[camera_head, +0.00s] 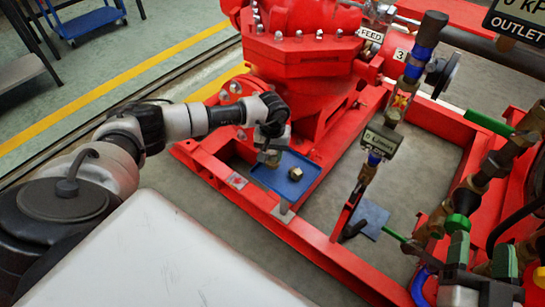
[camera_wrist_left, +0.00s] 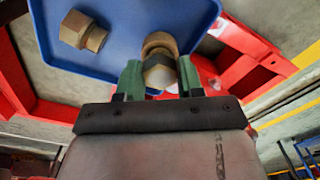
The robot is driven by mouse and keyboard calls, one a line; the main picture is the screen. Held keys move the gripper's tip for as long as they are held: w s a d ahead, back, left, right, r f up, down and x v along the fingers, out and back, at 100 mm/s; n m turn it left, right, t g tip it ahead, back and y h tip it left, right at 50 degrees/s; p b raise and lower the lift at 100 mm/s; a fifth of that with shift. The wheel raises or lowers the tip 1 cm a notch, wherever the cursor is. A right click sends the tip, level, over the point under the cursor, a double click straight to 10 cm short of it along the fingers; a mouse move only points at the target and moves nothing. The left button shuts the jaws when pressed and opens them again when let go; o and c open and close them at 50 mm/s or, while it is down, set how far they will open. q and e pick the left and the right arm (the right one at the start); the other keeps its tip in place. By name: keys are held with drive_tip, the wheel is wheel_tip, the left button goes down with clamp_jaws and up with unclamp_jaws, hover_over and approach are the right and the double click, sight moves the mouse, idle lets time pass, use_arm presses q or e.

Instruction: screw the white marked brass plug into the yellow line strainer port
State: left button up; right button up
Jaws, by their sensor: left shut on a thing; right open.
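My left gripper (camera_head: 268,150) is over the left edge of the blue tray (camera_head: 275,183). Its green fingers are shut on a brass plug (camera_wrist_left: 159,68) with a hex head, seen between them in the left wrist view. A second brass plug (camera_head: 295,173) lies on the tray; it also shows in the left wrist view (camera_wrist_left: 84,32). I cannot make out a white mark on either plug for certain. My right gripper (camera_head: 482,242) is open and empty at the lower right, near the brass pipework. A small yellow patch shows at the right edge; I cannot tell whether it marks the strainer port.
The red pump (camera_head: 310,65) stands behind the tray on a red skid frame (camera_head: 300,232). A pipe with a hanging label (camera_head: 381,139) rises between tray and right pipework. Brass fittings (camera_head: 497,163) with green handles crowd the right. A blue cart (camera_head: 85,20) stands far off.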

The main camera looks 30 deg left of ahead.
use_arm(q)
drive_tip(key=shift+r+p, duration=0.4)
drive_tip(key=shift+r, duration=0.75)
use_arm(e)
drive_tip(key=shift+s+d+f+g+h, duration=0.1)
drive_tip(key=shift+d+f+g+h, duration=0.1)
drive_tip(key=shift+f+g, duration=0.5)
drive_tip(key=shift+w+d+f+g+h, duration=0.1)
drive_tip(key=shift+f+g+h, duration=0.1)
drive_tip(key=shift+f+g, duration=0.45)
drive_tip(key=shift+s+d+f+g+h, duration=0.1)
drive_tip(key=shift+d+f+g+h, duration=0.1)
drive_tip(key=shift+f+g, duration=0.5)
drive_tip(key=shift+f, duration=0.15)
